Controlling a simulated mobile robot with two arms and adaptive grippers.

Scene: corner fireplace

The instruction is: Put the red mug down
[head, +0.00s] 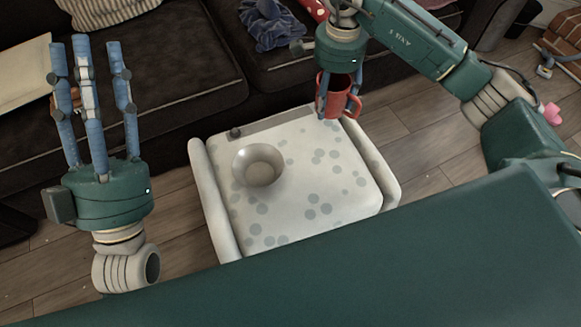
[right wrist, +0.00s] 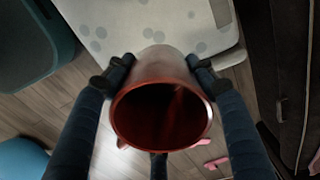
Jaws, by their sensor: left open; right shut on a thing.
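My right gripper (head: 339,98) is shut on the red mug (head: 337,97). It holds the mug over the far right corner of a small white spotted table; the head view does not make the height clear. In the right wrist view the mug (right wrist: 162,105) sits between the fingers (right wrist: 160,78), its dark open mouth facing the camera. My left gripper (head: 91,62) is open and empty, fingers pointing up, left of the table.
The white table (head: 300,215) has raised side edges and holds a beige bowl (head: 258,165) at its left. Its right and front parts are bare. A dark sofa (head: 170,80) with blue cloth (head: 268,28) stands behind. Wooden floor (head: 420,125) surrounds the table.

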